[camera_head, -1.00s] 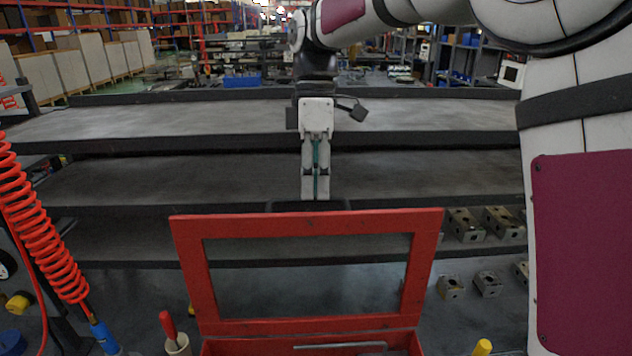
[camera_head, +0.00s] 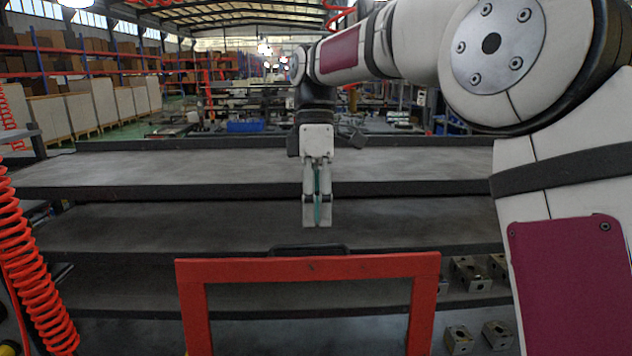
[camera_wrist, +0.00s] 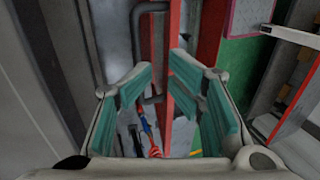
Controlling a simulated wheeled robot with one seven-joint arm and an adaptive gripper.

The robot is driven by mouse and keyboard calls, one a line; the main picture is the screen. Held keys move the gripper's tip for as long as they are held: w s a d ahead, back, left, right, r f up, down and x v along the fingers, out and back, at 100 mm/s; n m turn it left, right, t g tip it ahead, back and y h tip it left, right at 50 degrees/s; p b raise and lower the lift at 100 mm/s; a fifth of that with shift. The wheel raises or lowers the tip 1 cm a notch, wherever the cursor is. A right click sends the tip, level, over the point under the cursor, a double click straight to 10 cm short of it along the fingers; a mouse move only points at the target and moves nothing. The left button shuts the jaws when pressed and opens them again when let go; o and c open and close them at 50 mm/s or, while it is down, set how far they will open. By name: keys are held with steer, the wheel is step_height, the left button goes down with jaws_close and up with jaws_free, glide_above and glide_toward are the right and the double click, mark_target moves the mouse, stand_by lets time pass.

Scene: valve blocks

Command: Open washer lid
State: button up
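The washer lid (camera_head: 308,270) is a red frame around a see-through window. It stands raised at the bottom middle of the head view, its lower part cut off by the picture edge. A black handle (camera_head: 310,250) runs along its top edge. My gripper (camera_head: 317,226) appears just above the handle, fingers pointing down; depth between them is hard to judge. In the wrist view, my gripper (camera_wrist: 162,72) is open, with teal pads apart and nothing held. The lid's red edge (camera_wrist: 172,30) and the dark handle (camera_wrist: 137,28) show beyond and between the fingers.
Long grey shelves (camera_head: 250,167) stretch behind the lid. Metal valve blocks (camera_head: 470,274) sit at the lower right. A coiled red hose (camera_head: 38,275) hangs at the left. Several loose tools (camera_wrist: 145,125) lie below the fingers in the wrist view.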

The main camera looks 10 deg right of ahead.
steer(key=shift+v, duration=2.95)
